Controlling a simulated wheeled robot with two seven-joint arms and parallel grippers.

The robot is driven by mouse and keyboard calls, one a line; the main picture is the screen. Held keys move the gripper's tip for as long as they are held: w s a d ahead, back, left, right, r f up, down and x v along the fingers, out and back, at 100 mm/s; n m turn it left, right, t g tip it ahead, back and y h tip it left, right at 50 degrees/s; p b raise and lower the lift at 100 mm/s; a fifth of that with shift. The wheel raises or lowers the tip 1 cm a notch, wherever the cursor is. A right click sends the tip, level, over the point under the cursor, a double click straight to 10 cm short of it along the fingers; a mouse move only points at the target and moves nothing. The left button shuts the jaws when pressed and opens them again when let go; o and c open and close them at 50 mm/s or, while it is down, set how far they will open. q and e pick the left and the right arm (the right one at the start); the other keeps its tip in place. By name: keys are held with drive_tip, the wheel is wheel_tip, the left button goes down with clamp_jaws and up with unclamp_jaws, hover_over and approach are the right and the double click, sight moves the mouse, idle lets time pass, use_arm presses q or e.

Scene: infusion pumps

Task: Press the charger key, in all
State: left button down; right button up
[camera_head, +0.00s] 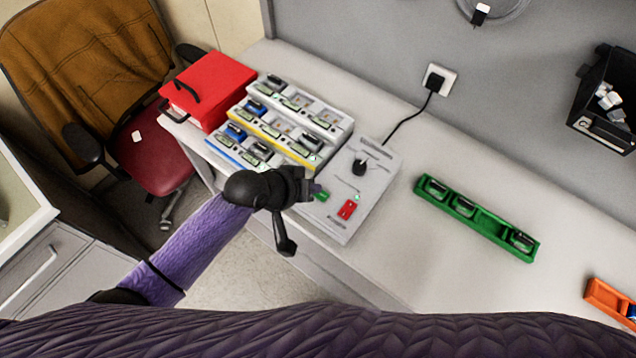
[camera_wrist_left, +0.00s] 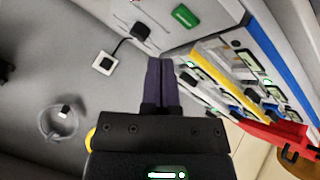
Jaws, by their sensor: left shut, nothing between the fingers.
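The charger (camera_head: 372,180) is a pale grey box on the table with a cable to a wall socket. Its sloped top carries a black knob (camera_head: 359,167), a red key (camera_head: 347,209) and a green key (camera_head: 321,197). My left gripper (camera_head: 316,188) is shut and empty, with its fingertips close by the green key; I cannot tell whether they touch it. In the left wrist view the dark fingers (camera_wrist_left: 161,80) are together, and the green key (camera_wrist_left: 186,15) shows beyond their tips, apart from them in the picture. My right gripper is not in view.
A green tray (camera_head: 480,228) with three devices lies to the right. An orange tray (camera_head: 603,296) is at the right edge. The table between charger and green tray is clear.

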sight(318, 197)
use_arm(q)
drive_tip(key=shift+h, duration=0.5)
drive_tip(key=r, duration=0.1)
drive_tip(key=w+d+r, duration=0.1)
drive_tip(key=r, duration=0.1)
drive_tip(key=w+r+p, duration=0.1)
drive_tip(key=shift+w+d+r, duration=0.1)
drive_tip(key=shift+d+r, duration=0.1)
drive_tip(key=shift+f, duration=0.15)
wheel_tip(318, 197, down, 8)
drive_tip(key=b, duration=0.8)
drive_tip(key=shift+f+b, duration=0.35)
drive_tip(key=shift+b, duration=0.15)
drive_tip(key=shift+r, duration=0.1)
idle(0.4)
drive_tip(key=shift+f, duration=0.45)
